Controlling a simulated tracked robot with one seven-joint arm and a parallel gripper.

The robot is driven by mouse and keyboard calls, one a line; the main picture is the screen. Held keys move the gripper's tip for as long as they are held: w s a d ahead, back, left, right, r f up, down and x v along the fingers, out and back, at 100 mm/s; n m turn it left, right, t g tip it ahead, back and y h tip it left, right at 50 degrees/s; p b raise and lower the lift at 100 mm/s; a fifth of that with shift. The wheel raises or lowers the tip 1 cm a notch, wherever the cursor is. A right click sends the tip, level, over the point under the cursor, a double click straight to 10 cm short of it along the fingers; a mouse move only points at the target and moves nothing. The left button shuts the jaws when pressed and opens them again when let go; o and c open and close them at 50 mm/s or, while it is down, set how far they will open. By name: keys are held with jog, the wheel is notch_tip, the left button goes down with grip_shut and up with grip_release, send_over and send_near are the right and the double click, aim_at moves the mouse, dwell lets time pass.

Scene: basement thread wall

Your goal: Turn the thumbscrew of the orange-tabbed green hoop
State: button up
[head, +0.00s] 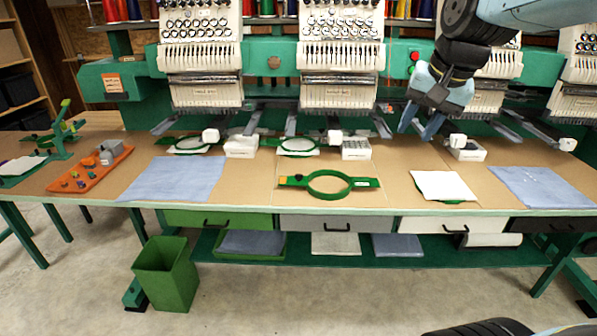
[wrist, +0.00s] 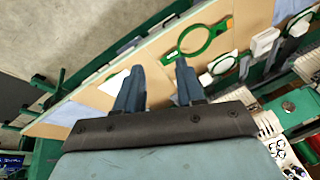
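A green hoop (head: 294,181) with a bar at each side lies flat on the tan tabletop at the front centre. It also shows in the wrist view (wrist: 222,27), beyond my fingertips. Other green hoops sit at the machine heads, one at the left head (head: 190,146) and one at the middle head (head: 298,146). My gripper (head: 420,127) hangs above the table to the right of the front hoop, well apart from it. Its two fingers (wrist: 159,68) are spread, with nothing between them.
Embroidery heads (head: 340,50) line the back. A white cloth (head: 443,186) covers part of another green hoop at right. Blue cloths (head: 178,178) lie at both sides. An orange tray (head: 85,178) with small parts is at left. Bare tabletop surrounds the front hoop.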

jog(key=w+a+m+g, duration=0.1)
jog(key=w+a+m, duration=0.25)
jog(key=w, duration=0.75)
jog(key=m+g+h, duration=0.1)
jog(key=m+g, duration=0.2)
jog(key=m, duration=0.8)
send_over(299, 177)
notch_tip(299, 177, down, 19)
jog(key=f, duration=1.3)
jog(key=shift+w+f, duration=0.1)
jog(key=shift+w, duration=0.25)
jog(key=shift+c, duration=0.3)
grip_shut()
